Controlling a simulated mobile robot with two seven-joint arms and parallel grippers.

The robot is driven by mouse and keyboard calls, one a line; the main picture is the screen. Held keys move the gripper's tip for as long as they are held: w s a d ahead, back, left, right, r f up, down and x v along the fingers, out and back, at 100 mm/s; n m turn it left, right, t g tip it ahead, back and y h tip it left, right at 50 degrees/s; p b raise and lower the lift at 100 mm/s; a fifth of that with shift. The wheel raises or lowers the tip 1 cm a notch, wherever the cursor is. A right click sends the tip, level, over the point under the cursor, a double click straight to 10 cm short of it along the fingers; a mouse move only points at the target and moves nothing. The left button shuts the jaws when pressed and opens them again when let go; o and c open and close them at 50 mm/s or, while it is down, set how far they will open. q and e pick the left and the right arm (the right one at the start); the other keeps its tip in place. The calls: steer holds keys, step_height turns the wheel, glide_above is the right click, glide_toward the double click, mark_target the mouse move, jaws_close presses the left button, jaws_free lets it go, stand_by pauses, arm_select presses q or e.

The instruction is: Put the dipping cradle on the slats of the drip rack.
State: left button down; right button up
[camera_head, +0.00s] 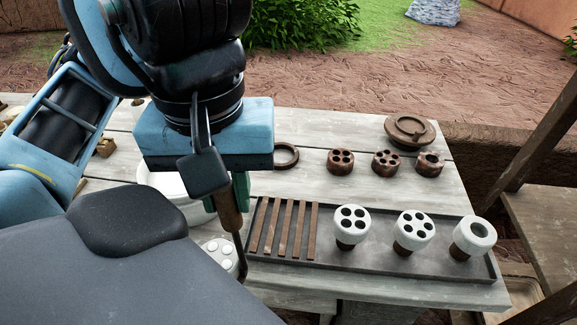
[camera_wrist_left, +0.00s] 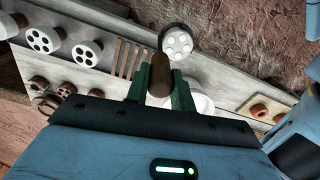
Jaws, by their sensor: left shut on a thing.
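My left gripper (camera_head: 226,190) is shut on the brown wooden handle of the dipping cradle (camera_head: 229,215). Its green fingers also show in the left wrist view (camera_wrist_left: 160,82), one on each side of the handle (camera_wrist_left: 159,75). A dark rod runs down from the handle. A white round piece with several round marks (camera_head: 219,254) shows low by the rod, left of the rack; I cannot tell how the cradle bears it. The drip rack (camera_head: 375,260) is a dark tray with brown slats (camera_head: 284,230) at its left end, just right of the cradle. The slats are bare.
Three white glazed pieces (camera_head: 352,226) stand on the rack's right part. Behind are several brown pieces (camera_head: 341,161), a brown ring (camera_head: 286,156) and a round brown lidded thing (camera_head: 410,131). A white bowl (camera_head: 163,180) is partly hidden behind my left arm.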

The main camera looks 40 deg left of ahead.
arm_select(q)
steer(key=w+f, duration=0.2)
steer(key=w, duration=0.6)
steer(key=w+f+p, duration=0.1)
steer(key=w+f, duration=0.1)
steer(key=w, duration=0.6)
steer(key=shift+f, duration=0.5)
steer(key=shift+f, duration=0.15)
steer(key=c, duration=1.2)
jaws_free()
step_height(320, 180, up, 12)
steer(key=shift+r+p, duration=0.2)
steer(key=shift+p, duration=0.4)
